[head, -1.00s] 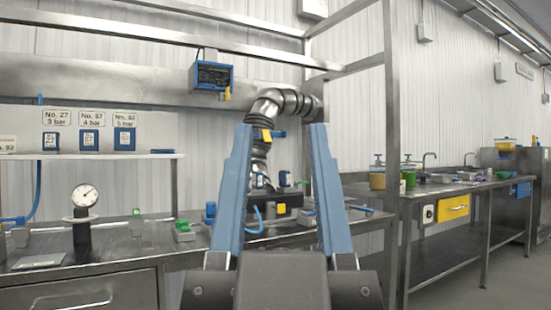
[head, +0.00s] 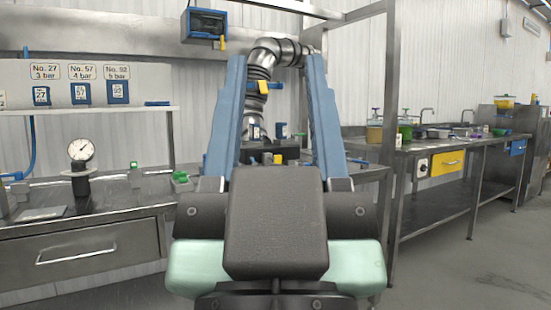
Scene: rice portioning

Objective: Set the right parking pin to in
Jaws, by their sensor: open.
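My gripper (head: 275,58) is in the middle of the head view, its two long blue fingers spread wide apart with nothing held between them. Its dark body and pale green sides fill the lower middle. Behind and between the fingers stands a silver duct with black ribs (head: 268,62), with a yellow tag (head: 264,87) and dark fittings below it. I cannot make out the right parking pin for certain; the area behind the fingers and gripper body is partly hidden.
A steel bench (head: 120,192) on the left carries a round gauge (head: 82,150) and a green block (head: 182,177). A steel post (head: 390,110) stands right of my gripper. A second bench (head: 440,148) with a yellow drawer front (head: 446,163) is further right. Open floor shows at lower right.

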